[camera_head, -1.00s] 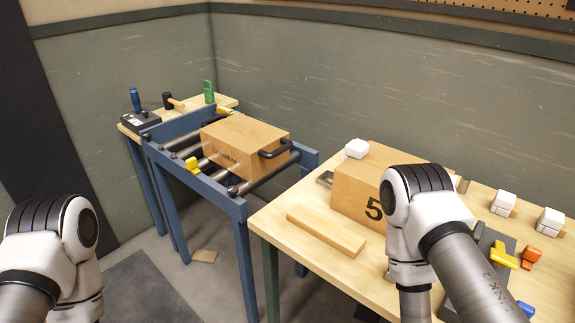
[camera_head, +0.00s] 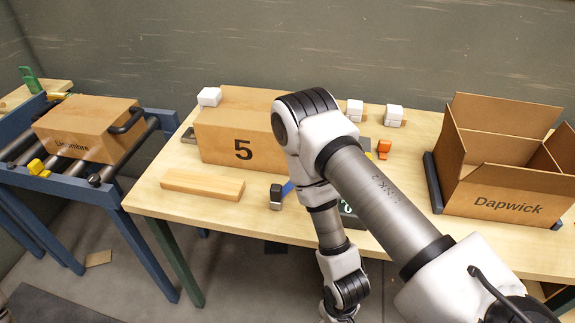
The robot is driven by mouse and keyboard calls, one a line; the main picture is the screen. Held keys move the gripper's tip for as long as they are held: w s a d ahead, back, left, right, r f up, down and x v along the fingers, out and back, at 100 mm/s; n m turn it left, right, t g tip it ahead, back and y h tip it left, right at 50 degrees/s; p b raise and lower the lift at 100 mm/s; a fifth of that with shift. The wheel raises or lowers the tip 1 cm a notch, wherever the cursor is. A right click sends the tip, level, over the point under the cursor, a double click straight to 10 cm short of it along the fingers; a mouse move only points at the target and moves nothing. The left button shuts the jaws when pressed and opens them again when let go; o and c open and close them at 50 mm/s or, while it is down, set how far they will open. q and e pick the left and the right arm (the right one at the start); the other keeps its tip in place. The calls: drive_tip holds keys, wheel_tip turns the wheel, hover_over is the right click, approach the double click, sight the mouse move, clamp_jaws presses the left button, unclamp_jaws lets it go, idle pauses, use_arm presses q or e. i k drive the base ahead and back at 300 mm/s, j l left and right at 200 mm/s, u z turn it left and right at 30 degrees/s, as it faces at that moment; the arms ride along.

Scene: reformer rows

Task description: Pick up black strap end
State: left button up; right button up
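I cannot make out a black strap end for certain. A black curved band (camera_head: 128,119) shows at the right end of the cardboard box marked "Lacombre" (camera_head: 72,133), which rests on the roller stand at the left. Another closed cardboard box marked "5" (camera_head: 222,140) sits on the wooden table. My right arm crosses in front of that box and bends down past the table's front edge. Its wrist is at the bottom of the picture, and its gripper is out of view below. My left arm and gripper are not in view.
An open cardboard box marked "Dapwick" (camera_head: 490,196) stands at the table's right. A wooden block (camera_head: 202,185) and a blue-handled tool (camera_head: 276,197) lie near the front edge. White blocks (camera_head: 393,113) and an orange piece (camera_head: 384,147) sit behind my arm. The table (camera_head: 415,150) has bare patches.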

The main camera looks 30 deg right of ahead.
sight(276, 189)
drive_tip(key=z, duration=0.8)
